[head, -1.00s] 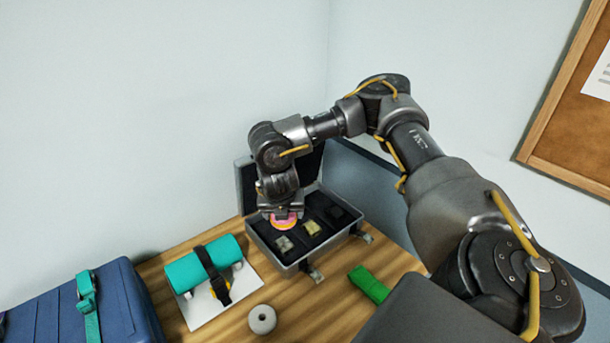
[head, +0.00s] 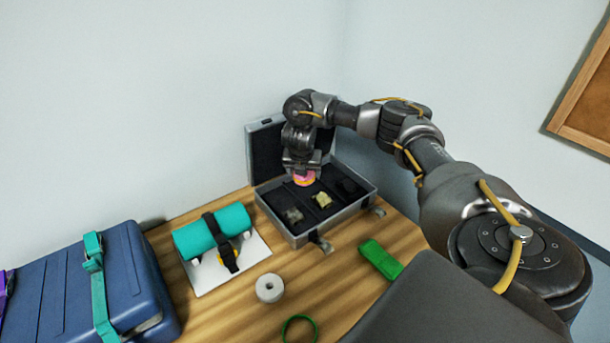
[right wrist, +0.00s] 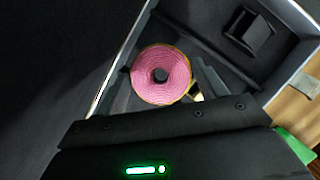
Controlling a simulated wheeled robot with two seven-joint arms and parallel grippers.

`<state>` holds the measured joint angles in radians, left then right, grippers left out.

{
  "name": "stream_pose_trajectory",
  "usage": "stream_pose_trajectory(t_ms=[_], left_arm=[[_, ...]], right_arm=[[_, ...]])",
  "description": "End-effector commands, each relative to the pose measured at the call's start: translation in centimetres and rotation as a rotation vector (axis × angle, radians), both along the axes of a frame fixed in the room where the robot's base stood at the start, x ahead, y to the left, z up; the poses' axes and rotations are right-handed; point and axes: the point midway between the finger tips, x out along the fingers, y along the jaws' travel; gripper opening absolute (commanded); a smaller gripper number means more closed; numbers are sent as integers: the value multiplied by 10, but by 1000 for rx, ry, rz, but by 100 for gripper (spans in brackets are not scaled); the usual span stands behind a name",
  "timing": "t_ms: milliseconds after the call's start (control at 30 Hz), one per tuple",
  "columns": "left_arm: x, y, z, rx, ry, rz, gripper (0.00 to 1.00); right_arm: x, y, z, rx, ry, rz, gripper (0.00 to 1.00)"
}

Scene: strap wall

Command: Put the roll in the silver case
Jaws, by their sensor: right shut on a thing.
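The pink roll (head: 304,181) with a yellow edge is held in my right gripper (head: 303,174), over the inside of the open silver case (head: 334,222). The right wrist view shows the roll (right wrist: 145,75) face-on, its dark hole in the middle, with the case's metal rim (right wrist: 121,58) and dark interior around it. I cannot tell whether the roll touches the case floor. The case lid (head: 264,150) stands open at the back. A dark block sits front left in the case and a yellowish block (head: 321,200) near its middle. My left gripper is out of view.
A teal roll (head: 225,228) strapped in black lies on a white plate left of the case. A blue case (head: 60,295) stands at the left.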

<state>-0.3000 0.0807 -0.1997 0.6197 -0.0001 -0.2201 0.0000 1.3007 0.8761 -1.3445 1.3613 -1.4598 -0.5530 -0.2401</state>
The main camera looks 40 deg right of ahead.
Motion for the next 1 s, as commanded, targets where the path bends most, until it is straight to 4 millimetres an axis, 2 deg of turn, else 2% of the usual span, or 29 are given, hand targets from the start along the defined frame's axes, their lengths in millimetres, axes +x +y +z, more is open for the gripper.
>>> stream_pose_trajectory(t_ms=[333,600,1000], left_arm=[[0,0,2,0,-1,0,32],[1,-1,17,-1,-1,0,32],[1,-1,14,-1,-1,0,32]], right_arm=[[8,-9,-14,0,0,1,63],[10,-12,-44,-1,1,1,63],[10,-11,-52,-1,-1,2,63]])
